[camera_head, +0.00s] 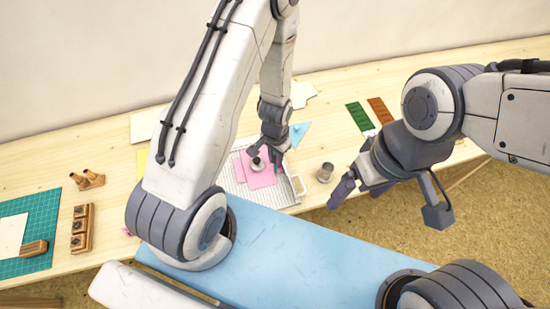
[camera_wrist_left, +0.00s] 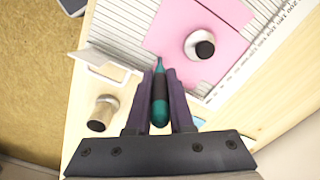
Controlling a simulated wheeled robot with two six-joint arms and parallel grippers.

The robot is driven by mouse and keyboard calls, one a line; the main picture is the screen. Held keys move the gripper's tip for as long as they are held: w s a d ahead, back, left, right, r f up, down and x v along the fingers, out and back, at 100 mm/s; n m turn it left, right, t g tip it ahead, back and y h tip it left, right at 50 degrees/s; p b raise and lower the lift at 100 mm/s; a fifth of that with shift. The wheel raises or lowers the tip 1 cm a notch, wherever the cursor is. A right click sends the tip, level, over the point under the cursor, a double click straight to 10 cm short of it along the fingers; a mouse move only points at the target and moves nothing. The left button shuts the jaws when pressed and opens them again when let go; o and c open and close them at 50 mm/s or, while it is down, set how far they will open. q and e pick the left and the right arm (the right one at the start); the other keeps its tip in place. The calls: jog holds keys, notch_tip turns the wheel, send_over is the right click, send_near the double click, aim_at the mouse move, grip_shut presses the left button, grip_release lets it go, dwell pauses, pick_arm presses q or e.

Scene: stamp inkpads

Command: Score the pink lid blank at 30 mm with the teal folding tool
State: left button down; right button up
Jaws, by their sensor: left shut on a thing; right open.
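The pink lid blank (camera_head: 262,181) lies on a white grooved scoring board (camera_head: 284,199). It also shows in the left wrist view (camera_wrist_left: 176,40), with a silver weight with a black knob (camera_wrist_left: 201,46) standing on it. My left gripper (camera_head: 267,158) is over the board, shut on the teal folding tool (camera_wrist_left: 159,98). The tool's teal tip points toward the near edge of the pink blank; I cannot tell whether it touches. My right gripper (camera_head: 358,190) is open and empty, right of the board and off the table's front edge.
A metal cylinder (camera_head: 325,173) stands right of the board. A light blue triangle (camera_head: 299,132) lies behind it. Green (camera_head: 360,115) and orange (camera_head: 380,110) pieces lie at the back right. A teal cutting mat (camera_head: 38,212) and wooden stamp holder (camera_head: 82,229) are at left.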

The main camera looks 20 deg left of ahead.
pick_arm(q)
jog(key=shift+w+a+p, duration=0.3)
jog(key=shift+w+a, duration=0.3)
jog(key=shift+w, duration=0.2)
jog(key=shift+w+a, duration=0.6)
jog(key=shift+w, duration=0.2)
jog(key=shift+w, duration=0.1)
jog(key=shift+w+a, duration=0.6)
jog(key=shift+w, duration=0.1)
jog(key=shift+w+a, duration=0.1)
jog(key=shift+w+a, duration=0.5)
jog(key=shift+w, duration=0.2)
